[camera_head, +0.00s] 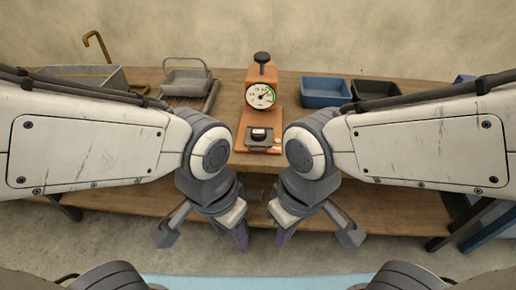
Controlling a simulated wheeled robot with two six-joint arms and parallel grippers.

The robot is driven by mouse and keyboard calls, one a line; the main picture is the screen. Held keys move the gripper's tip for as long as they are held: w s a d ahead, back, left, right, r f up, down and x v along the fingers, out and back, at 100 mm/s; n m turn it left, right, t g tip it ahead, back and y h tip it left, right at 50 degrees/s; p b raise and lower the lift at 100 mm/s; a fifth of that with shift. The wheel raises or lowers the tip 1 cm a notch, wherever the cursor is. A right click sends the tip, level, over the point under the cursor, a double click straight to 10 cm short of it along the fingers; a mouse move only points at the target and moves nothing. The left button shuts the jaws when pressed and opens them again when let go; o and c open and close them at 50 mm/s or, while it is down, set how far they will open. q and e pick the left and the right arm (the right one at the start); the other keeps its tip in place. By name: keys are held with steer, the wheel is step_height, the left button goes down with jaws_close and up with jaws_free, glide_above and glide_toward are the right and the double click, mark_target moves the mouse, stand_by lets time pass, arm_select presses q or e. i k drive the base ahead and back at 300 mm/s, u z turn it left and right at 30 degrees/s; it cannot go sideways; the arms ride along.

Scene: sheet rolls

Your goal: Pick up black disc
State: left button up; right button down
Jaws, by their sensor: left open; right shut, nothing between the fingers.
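A small black object (259,133), which may be the black disc, sits on the grey plate of an orange-brown device (262,92) with a round dial, at the middle of the table. It is too small to make out its shape clearly. My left gripper (203,237) is open and empty, below and to the left of the device, in front of the table edge.
The wooden table (232,88) holds a grey tray (90,76) and a grey handled basket (187,80) at left. A blue bin (325,94) and a dark bin (374,90) stand at right. A black knob (262,58) tops the device. A lower shelf (385,205) runs below.

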mark_target(257, 134)
steer(key=k, duration=0.55)
steer(key=u, duration=1.1)
steer(key=i, duration=1.65)
steer(key=z, duration=0.8)
